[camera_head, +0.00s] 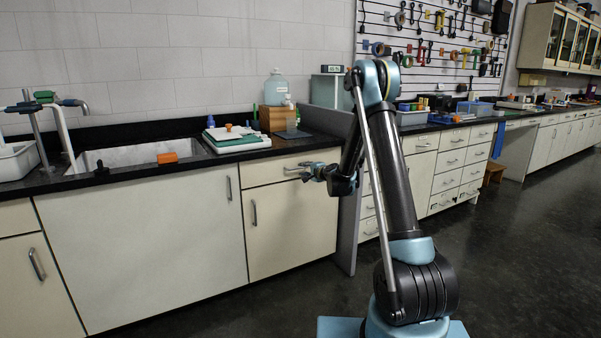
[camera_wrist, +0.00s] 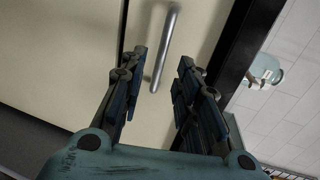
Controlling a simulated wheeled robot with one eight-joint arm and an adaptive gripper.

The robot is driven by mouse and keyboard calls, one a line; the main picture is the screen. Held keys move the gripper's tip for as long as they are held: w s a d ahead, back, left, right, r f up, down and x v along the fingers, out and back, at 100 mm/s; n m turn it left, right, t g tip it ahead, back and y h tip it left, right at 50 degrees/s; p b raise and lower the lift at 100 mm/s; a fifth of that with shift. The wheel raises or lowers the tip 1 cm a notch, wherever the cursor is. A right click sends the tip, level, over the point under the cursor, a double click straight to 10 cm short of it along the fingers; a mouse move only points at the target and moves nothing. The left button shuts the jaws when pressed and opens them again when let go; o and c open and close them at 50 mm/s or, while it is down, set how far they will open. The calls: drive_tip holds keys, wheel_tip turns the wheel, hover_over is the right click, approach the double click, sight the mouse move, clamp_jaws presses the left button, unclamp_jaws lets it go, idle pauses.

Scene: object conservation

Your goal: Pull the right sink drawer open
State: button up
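The right sink drawer (camera_head: 262,172) is a cream front under the black counter, above a cupboard door. It looks shut. Its metal bar handle (camera_wrist: 165,45) shows in the wrist view, partly between and ahead of my fingertips. My gripper (camera_head: 303,171) is in front of the drawer's right part in the head view and covers most of the handle there. In the wrist view my gripper (camera_wrist: 162,60) is open, with one finger on each side of the handle. Neither finger clearly touches the handle; the exact depth gap cannot be told.
The black counter edge (camera_head: 290,149) runs just above the drawer. A grey side panel (camera_head: 349,215) stands right of the cabinet. The cupboard door (camera_head: 285,225) below has a vertical handle. A sink (camera_head: 140,155) is at the left. The dark floor in front is clear.

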drive_tip(key=shift+x, duration=2.65)
clamp_jaws()
